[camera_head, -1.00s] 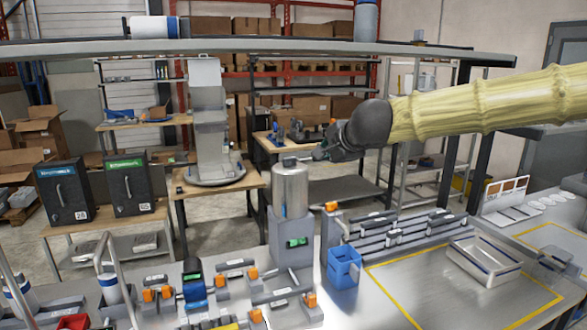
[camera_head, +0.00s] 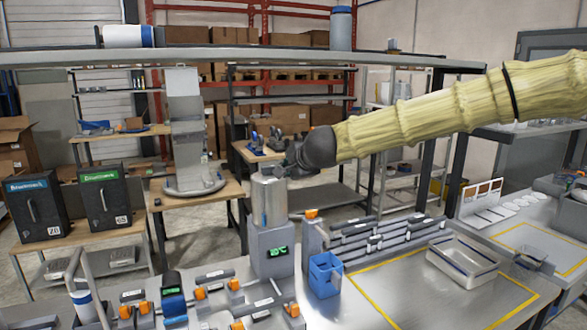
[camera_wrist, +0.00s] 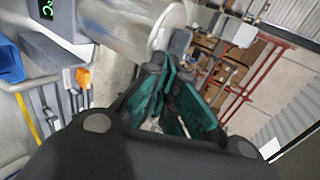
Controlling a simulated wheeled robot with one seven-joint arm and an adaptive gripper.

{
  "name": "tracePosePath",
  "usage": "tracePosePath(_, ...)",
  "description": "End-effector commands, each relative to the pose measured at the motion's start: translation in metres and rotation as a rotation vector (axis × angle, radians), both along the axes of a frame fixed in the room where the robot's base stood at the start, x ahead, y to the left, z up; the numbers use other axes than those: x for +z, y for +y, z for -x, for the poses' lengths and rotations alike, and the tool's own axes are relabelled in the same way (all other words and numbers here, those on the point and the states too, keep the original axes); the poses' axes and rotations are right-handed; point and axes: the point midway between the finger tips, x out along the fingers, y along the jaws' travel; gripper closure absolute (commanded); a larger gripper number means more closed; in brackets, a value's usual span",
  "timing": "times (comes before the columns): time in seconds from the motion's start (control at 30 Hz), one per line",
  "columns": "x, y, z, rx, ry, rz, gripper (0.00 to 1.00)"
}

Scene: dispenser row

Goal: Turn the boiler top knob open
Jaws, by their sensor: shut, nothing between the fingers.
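The boiler is a silver cylinder (camera_head: 270,203) on a grey base with a green display (camera_head: 278,250), in the middle of the head view. In the wrist view the cylinder (camera_wrist: 130,28) lies tilted at the top, with its end face near the fingers. A small grey piece on that end, apparently the top knob (camera_wrist: 180,42), is right by my fingertips. My gripper (camera_head: 284,166) is at the boiler's top, on its right side. It is shut and empty, with its green-lined fingers (camera_wrist: 168,78) close to the knob. Whether they touch it I cannot tell.
A blue container (camera_head: 325,275) stands right of the boiler base. Orange-tipped levers (camera_head: 311,214) and grey bars (camera_head: 370,235) are around it. A shelf (camera_head: 240,55) runs above the bench.

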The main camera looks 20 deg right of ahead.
Motion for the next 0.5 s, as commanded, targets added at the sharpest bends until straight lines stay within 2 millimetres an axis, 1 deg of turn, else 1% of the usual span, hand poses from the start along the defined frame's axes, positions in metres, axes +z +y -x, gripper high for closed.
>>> tracePosePath(0.17, -0.01, -0.001, -0.016, -0.001, 0.002, 0.0, 1.0)
tracePosePath(0.3, -0.008, 0.0, -0.031, -0.001, 0.001, 0.0, 1.0)
tracePosePath(0.5, -0.008, 0.0, -0.047, -0.002, 0.0, 0.0, 1.0)
